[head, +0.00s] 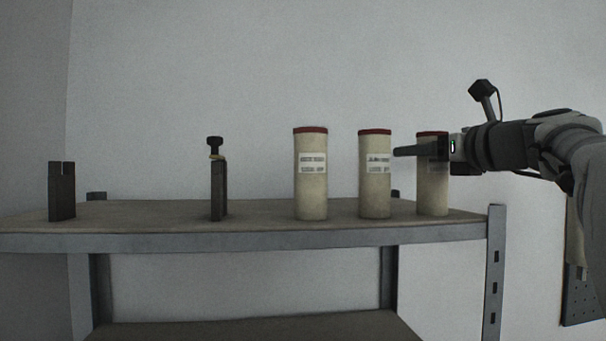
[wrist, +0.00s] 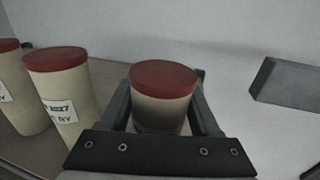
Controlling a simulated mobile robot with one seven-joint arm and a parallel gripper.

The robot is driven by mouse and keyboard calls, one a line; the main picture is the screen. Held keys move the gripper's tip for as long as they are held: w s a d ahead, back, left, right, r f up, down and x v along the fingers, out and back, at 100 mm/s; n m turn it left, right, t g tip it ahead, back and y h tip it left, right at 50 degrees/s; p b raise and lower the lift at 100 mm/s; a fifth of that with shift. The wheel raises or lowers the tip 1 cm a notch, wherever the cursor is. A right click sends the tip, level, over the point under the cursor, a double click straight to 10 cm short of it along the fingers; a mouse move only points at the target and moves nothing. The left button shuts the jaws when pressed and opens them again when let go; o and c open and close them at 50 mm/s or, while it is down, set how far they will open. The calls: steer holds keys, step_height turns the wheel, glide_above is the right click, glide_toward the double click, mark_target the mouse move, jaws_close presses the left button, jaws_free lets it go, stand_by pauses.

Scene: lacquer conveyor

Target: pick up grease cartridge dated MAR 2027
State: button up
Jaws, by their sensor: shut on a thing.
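Three cream grease cartridges with dark red caps stand upright on the shelf. In the head view they are the left cartridge (head: 311,196), the middle cartridge (head: 374,199) and the right cartridge (head: 432,200). My gripper (head: 420,151) reaches in from the right and is shut on the right cartridge, a little below its cap. In the wrist view that cartridge (wrist: 160,108) sits between the two fingers of my gripper (wrist: 163,112). Its label is mostly hidden. The other labels are too small or cut off to read the dates.
A dark clamp-like piece with a knob (head: 217,180) and a notched dark block (head: 62,190) stand on the left of the shelf (head: 150,218). The middle cartridge (wrist: 62,95) stands close to the left of my gripper. Bare shelf lies between the block and the clamp-like piece.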

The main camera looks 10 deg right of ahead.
jaws_close()
steer(key=shift+r, duration=0.15)
